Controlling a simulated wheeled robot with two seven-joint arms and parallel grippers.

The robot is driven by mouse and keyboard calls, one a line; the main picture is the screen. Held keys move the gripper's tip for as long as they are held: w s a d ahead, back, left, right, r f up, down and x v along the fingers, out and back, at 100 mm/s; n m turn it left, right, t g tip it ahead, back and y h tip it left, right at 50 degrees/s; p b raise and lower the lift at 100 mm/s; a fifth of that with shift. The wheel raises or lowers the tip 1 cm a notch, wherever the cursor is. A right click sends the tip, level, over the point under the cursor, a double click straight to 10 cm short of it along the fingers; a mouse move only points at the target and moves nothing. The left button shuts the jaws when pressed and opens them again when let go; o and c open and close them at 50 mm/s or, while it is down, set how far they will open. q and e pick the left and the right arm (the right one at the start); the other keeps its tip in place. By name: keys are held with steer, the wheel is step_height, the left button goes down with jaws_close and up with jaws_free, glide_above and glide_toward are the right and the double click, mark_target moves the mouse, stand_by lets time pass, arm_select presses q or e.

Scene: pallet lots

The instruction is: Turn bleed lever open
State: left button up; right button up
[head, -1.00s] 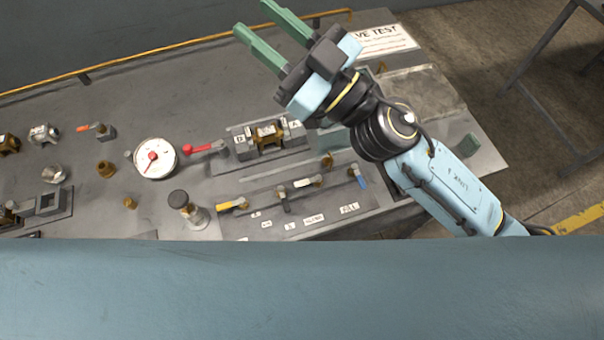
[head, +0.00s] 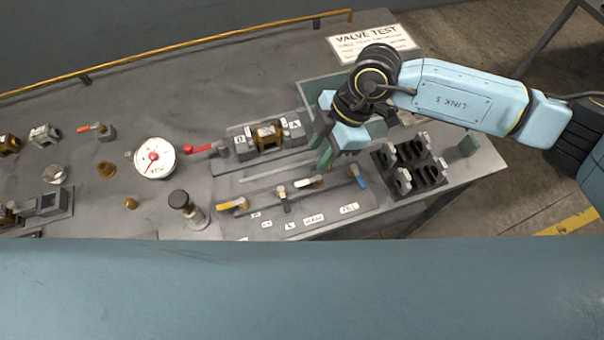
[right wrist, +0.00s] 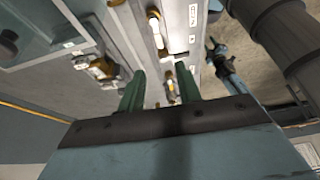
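Several small levers stand in a row on the bench panel in the head view. The white-handled lever (head: 308,182) is above a label that seems to read BLEED (head: 313,219), and its handle lies nearly sideways. The blue-handled lever (head: 359,178) is to its right, above the FILL label (head: 349,208). My right gripper (head: 323,148) points down just above and behind these levers, apart from them as far as I can tell. In the right wrist view its green fingers (right wrist: 160,92) are spread, with nothing held between them. My left gripper is out of view.
A brass valve in a clamp (head: 268,136), a red lever (head: 200,149) and a white gauge (head: 155,158) are left of my right gripper. A black slotted rack (head: 425,172) is to its right. A yellow lever (head: 232,204) and a black-topped knob (head: 180,200) stand at the front.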

mark_target(298, 184)
steer(key=x, duration=1)
steer(key=shift+a+f, duration=0.15)
jaws_close()
